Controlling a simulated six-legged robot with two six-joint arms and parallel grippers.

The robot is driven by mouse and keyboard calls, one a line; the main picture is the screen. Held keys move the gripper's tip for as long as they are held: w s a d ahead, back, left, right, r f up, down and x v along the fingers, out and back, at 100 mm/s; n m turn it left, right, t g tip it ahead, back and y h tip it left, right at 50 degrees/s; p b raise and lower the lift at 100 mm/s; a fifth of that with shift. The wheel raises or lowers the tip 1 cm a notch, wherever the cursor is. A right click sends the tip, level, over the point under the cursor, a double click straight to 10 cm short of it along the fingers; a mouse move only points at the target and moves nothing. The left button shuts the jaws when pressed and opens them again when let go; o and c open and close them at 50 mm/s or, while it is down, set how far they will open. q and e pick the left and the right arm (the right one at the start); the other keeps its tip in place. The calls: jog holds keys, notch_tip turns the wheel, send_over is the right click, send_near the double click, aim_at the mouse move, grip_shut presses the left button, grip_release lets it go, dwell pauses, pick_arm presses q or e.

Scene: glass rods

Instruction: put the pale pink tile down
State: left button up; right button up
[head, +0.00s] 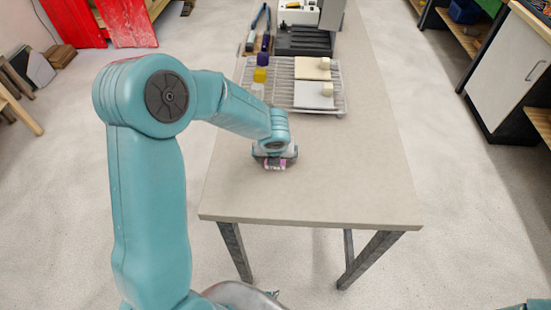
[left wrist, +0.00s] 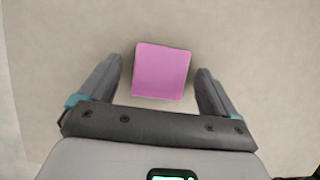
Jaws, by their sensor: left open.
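The pink tile (left wrist: 162,71) lies flat between the fingers of my left gripper (left wrist: 160,85) in the left wrist view, with a gap on each side. In the head view my left gripper (head: 275,166) is low over the front part of the table (head: 340,185), and only a bit of pink shows at its tips. The left gripper is open and does not grip the tile. The tile appears to rest on the table top. My right gripper is not in view.
Behind the gripper stands a white wire rack (head: 343,100) with a cream tile (head: 308,67), a pale grey tile (head: 310,95) and small blocks. A grey machine (head: 305,40) stands farther back. The table's front and right are clear.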

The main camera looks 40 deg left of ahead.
pick_arm(q)
jog(key=shift+w, duration=0.1)
jog(key=c, duration=1.2)
jog(key=shift+c, duration=0.7)
